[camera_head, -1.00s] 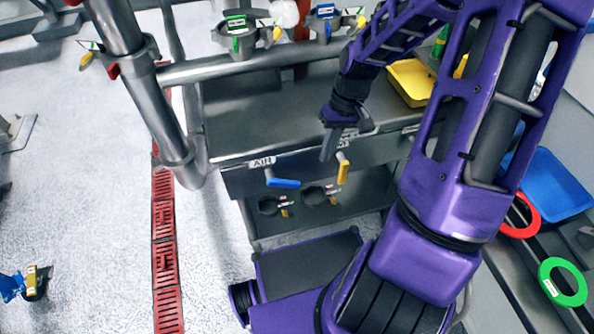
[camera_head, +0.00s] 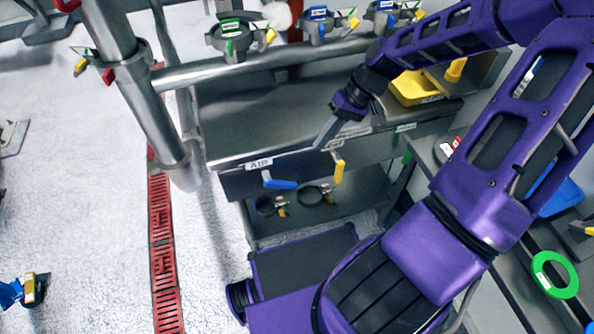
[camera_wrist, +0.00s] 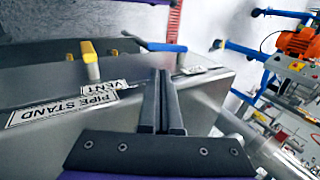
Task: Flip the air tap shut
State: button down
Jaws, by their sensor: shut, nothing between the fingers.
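The air tap (camera_head: 280,184) has a blue lever and sits on the front face of the bench under the AIR label (camera_head: 259,165). Its lever lies sideways, pointing right in the head view. In the wrist view the blue lever (camera_wrist: 165,47) shows beyond my fingertips. A yellow-handled tap (camera_head: 339,170) is to its right, and also shows in the wrist view (camera_wrist: 91,60). My gripper (camera_head: 322,141) is shut and empty. It is near the bench's front edge, above and right of the blue lever and apart from it in the head view.
A metal pipe rail (camera_head: 260,65) runs along the back, joined to a thick upright post (camera_head: 135,85). A yellow tray (camera_head: 415,88) stands at the right of the bench. Two dark ring clamps sit below the taps. The bench top is largely clear.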

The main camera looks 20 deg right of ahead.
aim_at(291, 184)
jog(key=b+x, duration=0.2)
jog(key=x, duration=1.2)
jog(key=shift+f, duration=1)
jog(key=shift+r, duration=0.15)
